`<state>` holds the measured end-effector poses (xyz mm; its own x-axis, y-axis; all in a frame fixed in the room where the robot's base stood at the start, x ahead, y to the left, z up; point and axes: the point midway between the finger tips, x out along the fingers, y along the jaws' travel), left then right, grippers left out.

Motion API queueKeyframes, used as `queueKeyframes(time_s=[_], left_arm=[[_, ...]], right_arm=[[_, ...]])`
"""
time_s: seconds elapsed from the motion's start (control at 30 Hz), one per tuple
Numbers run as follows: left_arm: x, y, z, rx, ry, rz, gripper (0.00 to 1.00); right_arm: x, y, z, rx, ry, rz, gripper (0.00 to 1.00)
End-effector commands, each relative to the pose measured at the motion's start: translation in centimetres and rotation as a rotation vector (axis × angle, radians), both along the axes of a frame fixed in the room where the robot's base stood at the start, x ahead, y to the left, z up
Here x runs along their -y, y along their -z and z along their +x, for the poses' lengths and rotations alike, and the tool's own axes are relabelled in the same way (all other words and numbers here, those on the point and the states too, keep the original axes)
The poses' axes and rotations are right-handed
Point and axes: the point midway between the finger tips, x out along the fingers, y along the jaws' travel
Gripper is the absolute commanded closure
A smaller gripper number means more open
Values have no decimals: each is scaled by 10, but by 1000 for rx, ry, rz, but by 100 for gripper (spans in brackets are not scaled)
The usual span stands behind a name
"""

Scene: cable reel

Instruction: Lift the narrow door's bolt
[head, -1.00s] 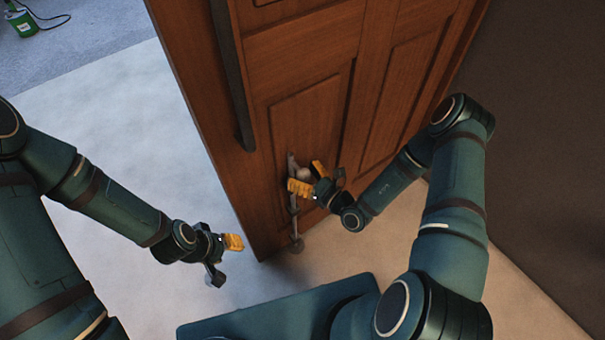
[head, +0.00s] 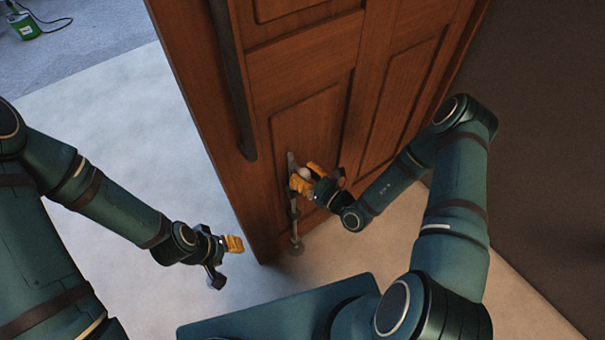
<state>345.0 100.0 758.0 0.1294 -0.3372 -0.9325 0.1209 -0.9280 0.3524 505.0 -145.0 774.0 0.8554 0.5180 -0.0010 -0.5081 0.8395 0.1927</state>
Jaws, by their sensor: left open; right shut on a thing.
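The narrow door (head: 306,128) is brown panelled wood and stands in the middle of the head view. Its bolt (head: 295,222) is a grey metal rod running vertically low on the door, with a pale round knob (head: 304,173) near its top and a rounded foot at the door's bottom edge. My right gripper (head: 305,179) is shut on the bolt's knob, and its yellow fingers partly hide it. My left gripper (head: 226,260) is open and empty, apart from the door and to its left, above the pale floor.
A long dark handle (head: 232,85) runs along the door's left side. A dark wall (head: 545,150) stands at the right. A green object with a cable (head: 25,26) lies far off at the top left. The pale floor (head: 120,125) left of the door is clear.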

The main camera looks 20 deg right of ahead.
Motion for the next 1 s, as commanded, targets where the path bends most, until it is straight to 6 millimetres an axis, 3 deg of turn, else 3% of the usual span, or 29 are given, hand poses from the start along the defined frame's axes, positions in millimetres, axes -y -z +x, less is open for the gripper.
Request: queueKeyframes(time_s=[0.03,0.2,0.6,0.63,0.7,0.73,1.0], left_arm=[[0,-14,0,1,-1,0,53],[-1,-33,7,14,-12,3,53],[-2,-35,9,21,-18,5,53],[-2,-35,9,21,-17,5,53],[-2,-35,9,21,-17,5,53],[-2,-35,9,21,-17,5,53],[-2,-35,9,21,-17,5,53]], right_arm=[[0,-16,0,4,1,1,100],[0,-37,0,3,0,1,100],[0,-43,1,10,0,3,100],[0,-43,1,10,0,3,55],[0,-43,1,10,0,3,31],[0,-43,1,9,0,3,26],[0,-41,0,3,0,1,26]])
